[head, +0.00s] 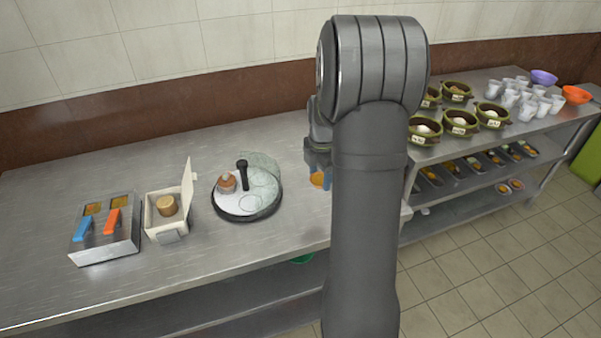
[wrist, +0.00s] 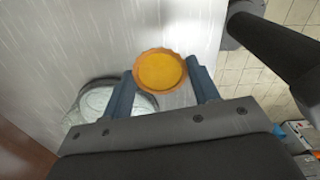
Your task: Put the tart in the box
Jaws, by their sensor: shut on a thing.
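My gripper (head: 319,168) is shut on the tart, above the counter and right of the round tray; my arm hides part of it in the head view. The tart (wrist: 160,71) has a round orange filling and a browned crust, and sits between the two blue-grey fingers in the wrist view. Its orange top (head: 317,180) also shows in the head view. The box (head: 155,232) is small and off-white, with its lid (head: 187,186) standing open on the right side. A tan round item (head: 166,205) is in the box. The gripper is well to the right of the box.
A round tray (head: 237,209) with a black-handled clear cover and a brownish item stands between box and gripper. Left of the box is a metal unit (head: 107,245) with blue and orange handles. Pots (head: 459,121) and cups stand at right. The counter's front strip is clear.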

